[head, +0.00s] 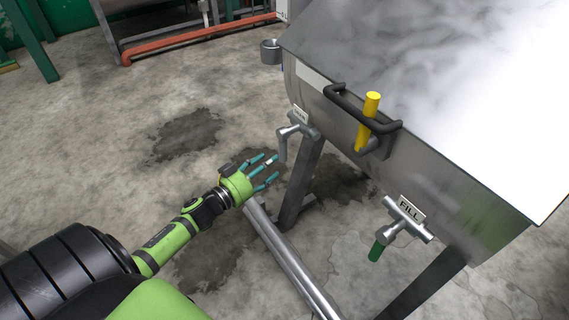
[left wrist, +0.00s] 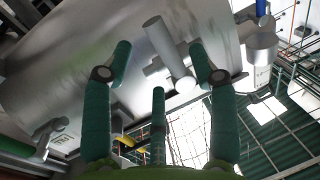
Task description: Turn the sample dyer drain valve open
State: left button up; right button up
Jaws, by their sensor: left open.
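The drain valve (head: 290,133) sticks out low on the near side of the steel dyer, beside a small label plate. Its bare metal handle hangs down. The label is too small to read surely. My left gripper (head: 272,168) is open and empty, just left of and below the handle, its teal fingers spread toward it. In the left wrist view a metal valve handle (left wrist: 165,47), apparently the drain valve's, shows beyond and between the open fingers (left wrist: 160,58). I see no contact. My right gripper is not in view.
The dyer's lid (head: 430,70) has a black bar handle (head: 345,100) and a yellow lever (head: 368,120). The FILL valve (head: 390,232) with a green handle is to the right. A dyer leg (head: 302,182) and a floor-level steel bar (head: 290,258) stand near my gripper. Wet concrete is open at left.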

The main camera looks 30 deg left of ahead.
aim_at(282, 154)
pick_arm(q)
jog(key=w, duration=0.2)
jog(key=w+d, duration=0.1)
jog(key=w, duration=0.3)
jog(key=shift+w+d+r+b, duration=0.25)
jog(key=shift+w+d+b, duration=0.05)
jog(key=shift+b, duration=0.1)
grip_shut()
